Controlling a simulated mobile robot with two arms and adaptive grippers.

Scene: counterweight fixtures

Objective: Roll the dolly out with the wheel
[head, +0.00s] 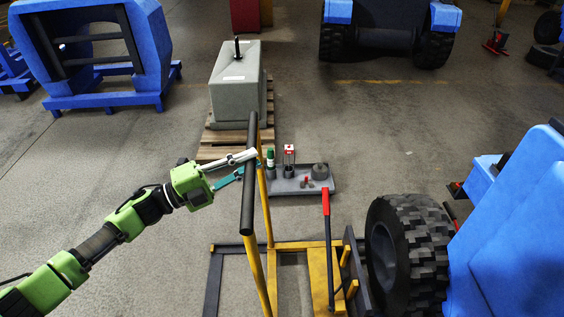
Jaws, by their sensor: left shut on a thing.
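The dolly (290,246) has a yellow frame, dark floor rails, and an upright yellow handle frame topped by a long black grip bar (248,190). A lever with a red grip (326,202) stands on the dolly. My left gripper (249,164) comes in from the left and is shut on the black grip bar. My right gripper is out of view.
A grey block (235,85) sits on a wooden pallet (222,141) behind the handle. A grey tray (310,188) with small bottles and parts lies beyond the dolly. The blue machine (510,240) fills the right side. Open floor lies to the left and centre back.

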